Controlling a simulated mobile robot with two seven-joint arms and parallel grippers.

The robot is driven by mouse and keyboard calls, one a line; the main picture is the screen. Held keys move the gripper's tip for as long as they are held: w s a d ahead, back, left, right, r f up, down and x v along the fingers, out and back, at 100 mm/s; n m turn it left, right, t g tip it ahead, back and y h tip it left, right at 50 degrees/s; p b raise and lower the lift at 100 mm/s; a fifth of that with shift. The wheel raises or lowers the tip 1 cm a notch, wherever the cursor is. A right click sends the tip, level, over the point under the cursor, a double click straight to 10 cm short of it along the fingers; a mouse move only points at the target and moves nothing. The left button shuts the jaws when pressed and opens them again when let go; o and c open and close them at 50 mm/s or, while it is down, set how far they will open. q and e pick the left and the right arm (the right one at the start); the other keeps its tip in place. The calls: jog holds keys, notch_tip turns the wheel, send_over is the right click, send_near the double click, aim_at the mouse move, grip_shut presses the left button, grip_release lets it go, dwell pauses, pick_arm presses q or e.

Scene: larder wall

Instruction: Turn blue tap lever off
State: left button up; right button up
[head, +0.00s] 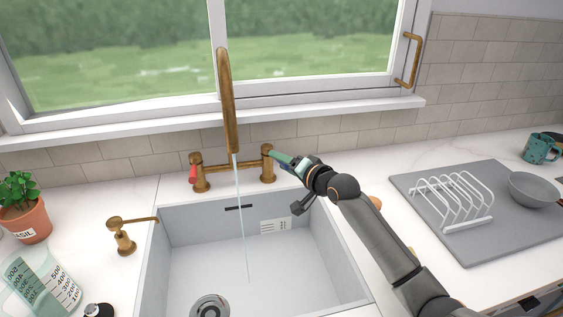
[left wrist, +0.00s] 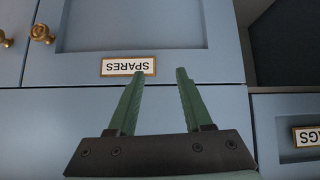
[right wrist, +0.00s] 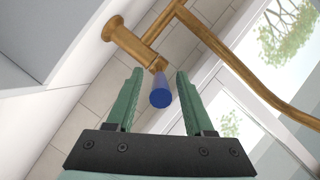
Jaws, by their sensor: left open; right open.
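The brass tap (head: 228,100) stands behind the sink, and a thin stream of water (head: 242,220) runs from its spout into the basin. The blue lever (right wrist: 161,92) shows in the right wrist view, end-on, between the fingertips of my right gripper (right wrist: 156,80). The fingers are open, with gaps visible beside the lever. In the head view my right gripper (head: 284,158) is at the right tap post and hides the lever. The red lever (head: 193,173) is on the left post. My left gripper (left wrist: 160,78) is open and empty before blue cupboard fronts.
The grey sink (head: 322,250) lies below the tap. A brass soap dispenser (head: 124,238), measuring jug (head: 42,282) and basil pot (head: 30,220) stand at left. A grey mat (head: 440,235) with a white rack (head: 455,200) lies at right. The window sill (head: 330,115) runs behind.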

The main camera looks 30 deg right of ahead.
jog(key=shift+w, duration=0.2)
grip_shut()
dwell(0.4)
dwell(1.0)
